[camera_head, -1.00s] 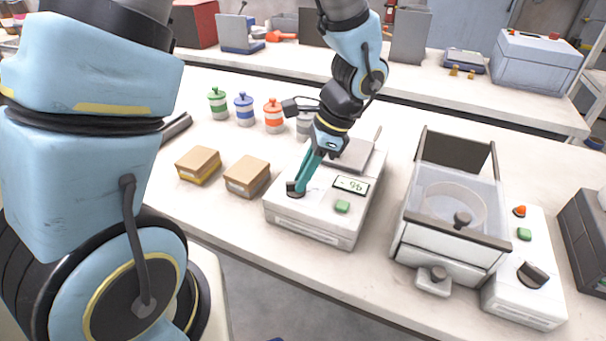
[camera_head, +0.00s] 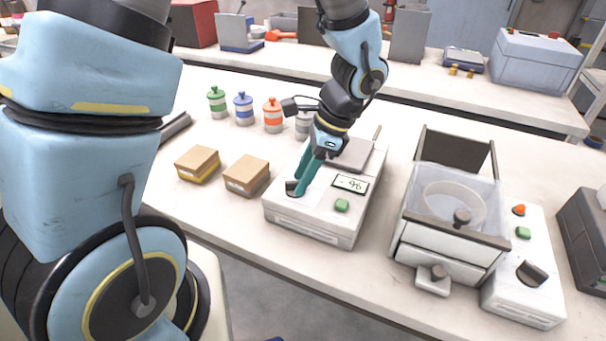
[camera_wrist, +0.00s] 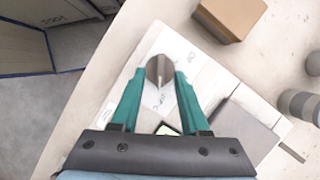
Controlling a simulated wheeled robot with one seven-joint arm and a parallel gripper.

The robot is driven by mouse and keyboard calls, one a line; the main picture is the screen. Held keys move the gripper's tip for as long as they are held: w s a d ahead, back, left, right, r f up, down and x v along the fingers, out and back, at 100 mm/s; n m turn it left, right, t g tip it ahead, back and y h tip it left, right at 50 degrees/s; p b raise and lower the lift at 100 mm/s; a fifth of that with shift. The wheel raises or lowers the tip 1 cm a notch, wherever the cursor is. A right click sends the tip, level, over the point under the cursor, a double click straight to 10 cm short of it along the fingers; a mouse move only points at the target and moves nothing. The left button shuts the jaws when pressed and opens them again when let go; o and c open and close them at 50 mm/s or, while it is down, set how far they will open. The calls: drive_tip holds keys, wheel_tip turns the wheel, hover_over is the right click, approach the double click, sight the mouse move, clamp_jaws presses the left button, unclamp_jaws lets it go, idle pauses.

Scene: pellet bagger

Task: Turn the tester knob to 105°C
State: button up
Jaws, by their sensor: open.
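The tester (camera_head: 318,212) is a white box with a grey plate on top, a green button (camera_head: 342,205) and a display (camera_head: 351,184) that seems to read 96. Its dark round knob (camera_head: 292,190) is at the front left corner, partly hidden by my fingers. In the wrist view the knob (camera_wrist: 159,70) shows a light pointer line. My gripper (camera_head: 304,188) has teal fingers and reaches down at the knob. In the wrist view my gripper (camera_wrist: 159,74) is open, with a fingertip on either side of the knob; contact is hard to tell.
Two cardboard boxes (camera_head: 247,176) stand left of the tester. Several coloured jars (camera_head: 244,110) stand behind. A clear-lidded machine (camera_head: 452,215) with a control box (camera_head: 525,275) stands to the right. The bench's front edge is close to the tester.

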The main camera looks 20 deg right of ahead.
drive_tip(key=b+v, duration=0.1)
drive_tip(key=v, duration=1)
drive_tip(key=shift+b, duration=0.3)
drive_tip(key=shift+w+a+f, duration=0.1)
